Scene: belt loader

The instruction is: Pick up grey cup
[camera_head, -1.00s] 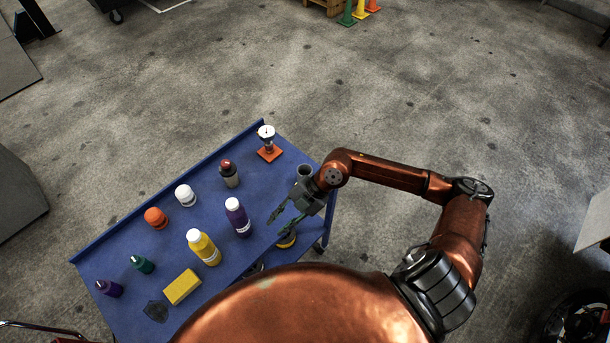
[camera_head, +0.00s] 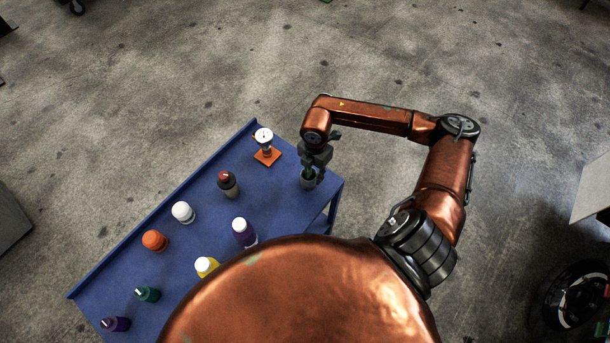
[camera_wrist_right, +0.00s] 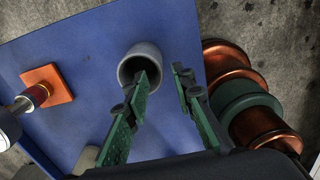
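The grey cup (camera_head: 307,184) stands on the blue table near its right end, partly hidden by my right gripper (camera_head: 312,172). In the right wrist view the cup (camera_wrist_right: 134,56) shows its dark open mouth. My right gripper (camera_wrist_right: 161,77) is open there. One fingertip lies over the cup's mouth, and the other is apart from the cup, to its right. I cannot tell whether the first fingertip is inside the cup or above it. My left gripper is not in view.
The blue table (camera_head: 200,190) holds an orange-based stand (camera_head: 267,157) left of the cup. My copper body hides the table's near side.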

